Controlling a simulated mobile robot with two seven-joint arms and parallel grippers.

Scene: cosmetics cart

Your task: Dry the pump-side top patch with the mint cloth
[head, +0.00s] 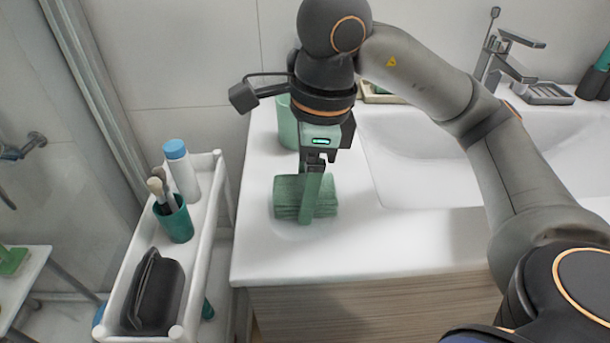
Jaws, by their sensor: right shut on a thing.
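The mint cloth (289,198) is a folded green pad on the white countertop (262,255), near its left end. My right gripper (307,212) reaches down from above and is shut on the cloth. One finger shows in front of the cloth; the other is hidden. A faint, slightly darker patch (301,232) shows on the countertop around the front edge of the cloth; the cloth and finger cover part of it. Whether the cloth presses on the surface is hard to tell. No pump is clearly visible. My left gripper is out of view.
A mint cup (286,128) stands behind my right gripper, partly hidden. The sink basin (420,165) and faucet (507,55) are to the right. A white cart (207,190) at left holds a blue-capped bottle (181,172), a teal brush cup (176,222) and a dark pouch (155,292).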

